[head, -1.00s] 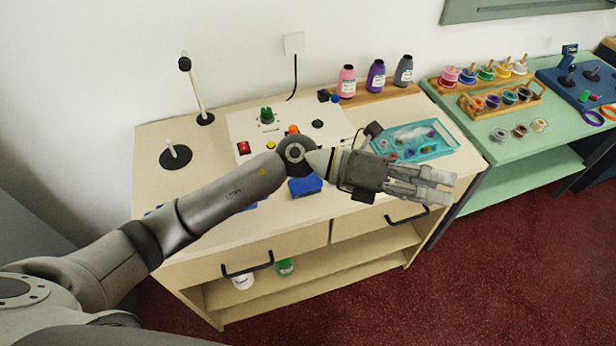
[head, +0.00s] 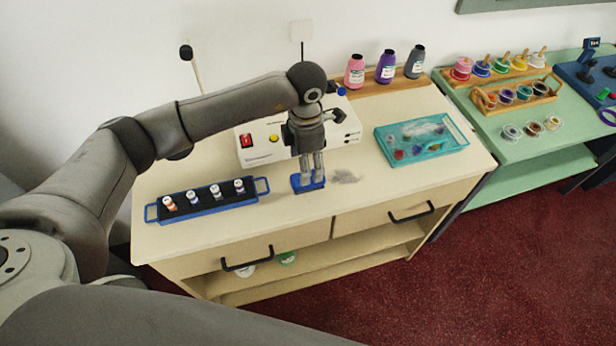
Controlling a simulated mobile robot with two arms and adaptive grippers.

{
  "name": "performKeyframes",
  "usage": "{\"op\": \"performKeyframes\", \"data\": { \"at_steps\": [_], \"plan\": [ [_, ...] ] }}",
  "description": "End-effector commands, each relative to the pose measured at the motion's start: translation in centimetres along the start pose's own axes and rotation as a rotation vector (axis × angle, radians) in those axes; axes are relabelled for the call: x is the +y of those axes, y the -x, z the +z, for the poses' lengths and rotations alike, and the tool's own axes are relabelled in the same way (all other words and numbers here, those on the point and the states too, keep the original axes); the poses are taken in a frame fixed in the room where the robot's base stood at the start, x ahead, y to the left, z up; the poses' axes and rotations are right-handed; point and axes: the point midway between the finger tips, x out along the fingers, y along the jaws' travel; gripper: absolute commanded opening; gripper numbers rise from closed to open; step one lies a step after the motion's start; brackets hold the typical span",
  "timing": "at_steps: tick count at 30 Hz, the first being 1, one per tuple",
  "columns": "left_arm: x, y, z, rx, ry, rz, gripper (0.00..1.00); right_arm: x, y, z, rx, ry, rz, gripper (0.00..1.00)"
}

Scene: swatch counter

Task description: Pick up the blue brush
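The blue brush (head: 296,184) appears as a low blue block on the counter near its front edge, in the middle of the head view. My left gripper (head: 312,178) points straight down over it. Its fingertips reach the blue block and hide part of it. The fingers look close together, but I cannot tell whether they grip it. My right gripper is not in view.
A grey smudge (head: 345,177) lies just right of the brush. A blue rack (head: 208,206) of small bottles is to the left, a white control box (head: 258,152) behind, and a teal tray (head: 462,140) to the right. Bottles stand at the back.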

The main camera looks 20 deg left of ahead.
Motion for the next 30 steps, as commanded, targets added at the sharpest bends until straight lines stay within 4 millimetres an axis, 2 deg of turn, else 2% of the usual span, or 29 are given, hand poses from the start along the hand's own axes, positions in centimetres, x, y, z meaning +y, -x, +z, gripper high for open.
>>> {"op": "performKeyframes", "data": {
  "at_steps": [8,13,18,30],
  "plan": [
    [0.0,-2.1,0.1,0.001,-0.001,-0.003,0.66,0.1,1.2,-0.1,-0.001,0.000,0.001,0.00],
    [0.1,-4.2,0.4,0.000,0.000,-0.005,0.66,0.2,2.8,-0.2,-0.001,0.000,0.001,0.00],
    [0.2,-6.3,0.5,-0.002,-0.001,-0.003,0.66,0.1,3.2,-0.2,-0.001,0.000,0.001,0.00],
    [0.3,-6.8,0.5,-0.003,-0.002,-0.001,0.66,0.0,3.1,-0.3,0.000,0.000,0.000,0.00]
  ]
}}
